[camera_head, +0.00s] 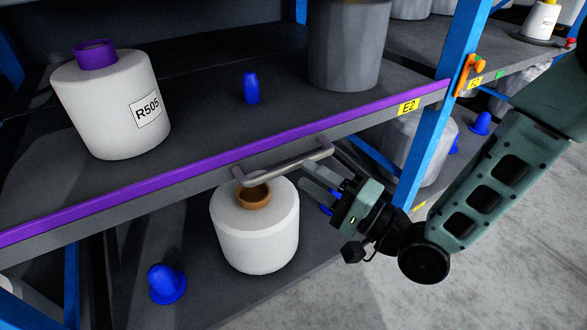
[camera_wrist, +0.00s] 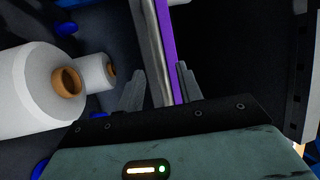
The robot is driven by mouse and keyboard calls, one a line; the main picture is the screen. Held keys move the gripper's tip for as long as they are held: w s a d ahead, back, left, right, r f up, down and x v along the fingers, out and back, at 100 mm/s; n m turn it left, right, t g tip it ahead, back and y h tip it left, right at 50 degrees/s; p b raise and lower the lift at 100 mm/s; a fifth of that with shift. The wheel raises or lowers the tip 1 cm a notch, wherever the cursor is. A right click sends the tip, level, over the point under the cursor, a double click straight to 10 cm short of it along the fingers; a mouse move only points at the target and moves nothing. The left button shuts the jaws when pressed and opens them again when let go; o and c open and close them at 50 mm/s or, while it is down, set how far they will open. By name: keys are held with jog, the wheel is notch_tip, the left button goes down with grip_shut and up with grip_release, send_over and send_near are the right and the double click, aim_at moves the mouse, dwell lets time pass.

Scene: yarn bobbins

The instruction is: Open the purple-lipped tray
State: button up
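The purple-lipped tray (camera_head: 200,168) is a dark shelf tray with a purple strip along its front edge and a yellow E2 label (camera_head: 408,106) at its right end, beside the blue post. A grey bar handle (camera_head: 285,161) sticks out from its front, below the lip. Contact with the handle is not visible.
A white bobbin marked R505 (camera_head: 115,110), a blue cone (camera_head: 251,88) and a grey cylinder (camera_head: 348,50) stand on the tray. Below are a white bobbin (camera_head: 255,230) and a blue cone (camera_head: 166,285). A blue post (camera_head: 432,150) stands near my arm. Floor is clear at lower right.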

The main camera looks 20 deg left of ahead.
aim_at(293, 163)
jog(key=shift+b+x, duration=0.3)
jog(key=shift+x, duration=2.05)
grip_shut()
